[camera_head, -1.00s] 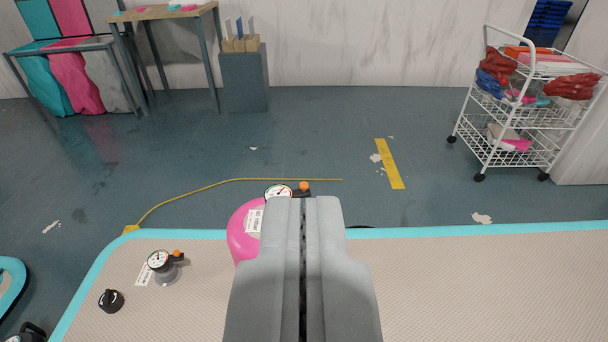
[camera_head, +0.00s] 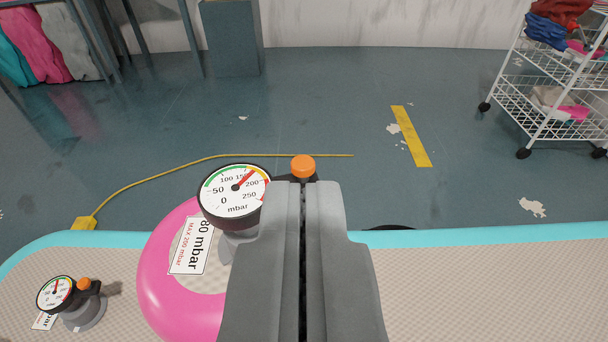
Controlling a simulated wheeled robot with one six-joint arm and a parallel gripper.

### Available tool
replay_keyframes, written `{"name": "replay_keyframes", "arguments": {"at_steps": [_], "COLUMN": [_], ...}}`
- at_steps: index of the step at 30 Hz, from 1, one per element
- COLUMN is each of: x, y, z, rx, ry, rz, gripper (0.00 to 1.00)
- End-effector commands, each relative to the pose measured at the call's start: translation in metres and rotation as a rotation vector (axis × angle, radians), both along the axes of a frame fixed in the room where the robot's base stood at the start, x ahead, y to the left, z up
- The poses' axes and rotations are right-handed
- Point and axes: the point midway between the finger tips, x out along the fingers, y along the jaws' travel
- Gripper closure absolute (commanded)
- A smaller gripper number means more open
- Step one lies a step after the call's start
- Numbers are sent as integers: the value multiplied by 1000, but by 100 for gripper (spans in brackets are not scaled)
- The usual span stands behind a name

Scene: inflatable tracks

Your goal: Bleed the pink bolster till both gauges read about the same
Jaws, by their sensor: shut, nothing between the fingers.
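The pink bolster (camera_head: 160,275) shows as a rounded pink shape on the left of my gripper, partly hidden by it. Its gauge (camera_head: 234,192) has a red needle pointing up and right, roughly between 150 and 200 mbar. An orange button (camera_head: 303,166) on its valve shows just past my fingertips; I cannot tell whether they touch. My gripper (camera_head: 303,188) is shut and empty.
The beige track (camera_head: 480,285) with a turquoise edge (camera_head: 500,234) fills the front. A yellow hose (camera_head: 180,172) lies on the floor beyond, by a yellow block (camera_head: 84,223). A white wire cart (camera_head: 545,95) stands back right.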

Motion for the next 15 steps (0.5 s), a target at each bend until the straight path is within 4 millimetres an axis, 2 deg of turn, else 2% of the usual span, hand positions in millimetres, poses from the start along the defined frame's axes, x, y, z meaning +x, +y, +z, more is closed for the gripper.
{"name": "replay_keyframes", "arguments": {"at_steps": [15], "x": [7], "y": [0], "z": [-4], "rx": [0], "ry": [0], "rz": [0], "gripper": [100]}}
